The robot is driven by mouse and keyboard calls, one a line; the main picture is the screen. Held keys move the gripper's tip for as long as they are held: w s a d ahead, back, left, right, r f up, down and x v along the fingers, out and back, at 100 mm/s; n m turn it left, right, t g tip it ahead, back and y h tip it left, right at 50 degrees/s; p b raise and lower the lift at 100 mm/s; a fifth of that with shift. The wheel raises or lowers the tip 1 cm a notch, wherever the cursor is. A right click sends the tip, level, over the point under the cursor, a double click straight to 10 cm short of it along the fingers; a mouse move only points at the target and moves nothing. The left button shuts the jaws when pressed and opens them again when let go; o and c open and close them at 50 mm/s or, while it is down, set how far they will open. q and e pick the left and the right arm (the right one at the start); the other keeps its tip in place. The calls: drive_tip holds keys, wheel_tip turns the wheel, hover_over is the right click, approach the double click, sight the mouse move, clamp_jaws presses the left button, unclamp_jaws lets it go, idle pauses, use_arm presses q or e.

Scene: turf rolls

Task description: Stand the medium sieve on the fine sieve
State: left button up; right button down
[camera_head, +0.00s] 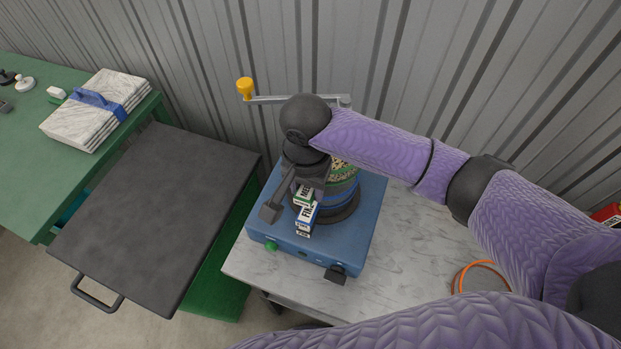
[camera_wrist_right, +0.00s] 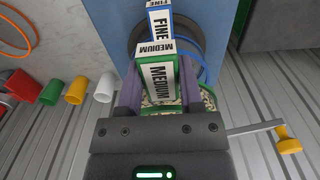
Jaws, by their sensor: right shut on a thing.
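The medium sieve (camera_head: 345,172) has a green band, speckled grains inside and a green-and-white MEDIUM tag, which also shows in the right wrist view (camera_wrist_right: 160,82). My right gripper (camera_head: 306,180) is shut on this tag from above. The fine sieve (camera_head: 345,194), with a blue band, stands on the blue machine base (camera_head: 350,240); its FINE tag shows in the right wrist view (camera_wrist_right: 159,22). The medium sieve is over the fine sieve, tags nearly lined up. My arm hides part of both, and I cannot tell whether their rims touch. My left gripper is not in view.
A crank arm with a yellow knob (camera_head: 245,88) sticks out behind the sieves. A dark flat plate (camera_head: 160,200) and a green table (camera_head: 50,160) are left. Coloured cups (camera_wrist_right: 76,90) show in the wrist view.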

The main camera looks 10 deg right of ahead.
wheel_tip(320, 180, down, 5)
drive_tip(key=shift+w+r+b, duration=0.1)
drive_tip(key=shift+b, duration=0.4)
drive_tip(key=shift+c, duration=1.2)
unclamp_jaws()
wheel_tip(320, 180, up, 12)
drive_tip(key=p, duration=0.2)
drive_tip(key=shift+r+p, duration=0.1)
drive_tip(key=shift+p, duration=0.2)
